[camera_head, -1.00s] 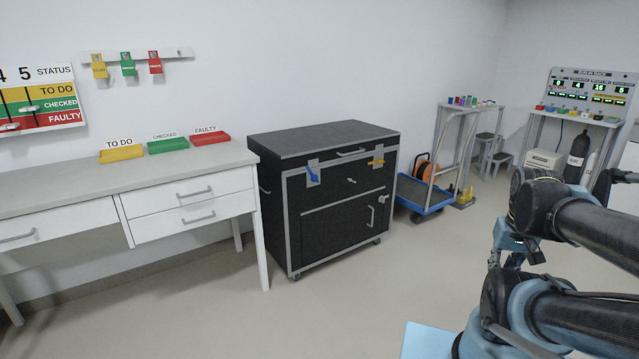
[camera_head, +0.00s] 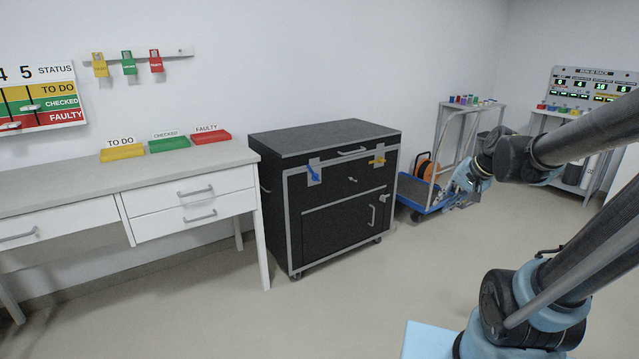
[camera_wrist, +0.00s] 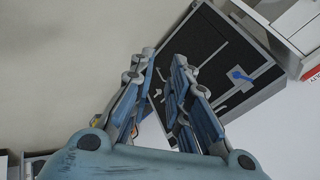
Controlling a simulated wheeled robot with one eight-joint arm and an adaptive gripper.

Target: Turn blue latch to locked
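The blue latch (camera_head: 313,172) is on a grey plate at the upper left of the black cabinet's front (camera_head: 335,205), tilted down to the right. In the wrist view the blue latch (camera_wrist: 241,76) shows at the right on the same cabinet (camera_wrist: 213,45), seen rotated. My gripper (camera_wrist: 165,58) is open and empty in the wrist view, its two fingers apart. It is clear of the cabinet. In the head view my gripper (camera_head: 460,190) is small, to the right of the cabinet and in front of the blue trolley.
A yellow latch (camera_head: 377,161) sits at the cabinet's upper right. A white bench (camera_head: 200,170) with colored trays stands left of the cabinet. A blue trolley (camera_head: 418,200) and a rack stand at the right. The floor before the cabinet is clear.

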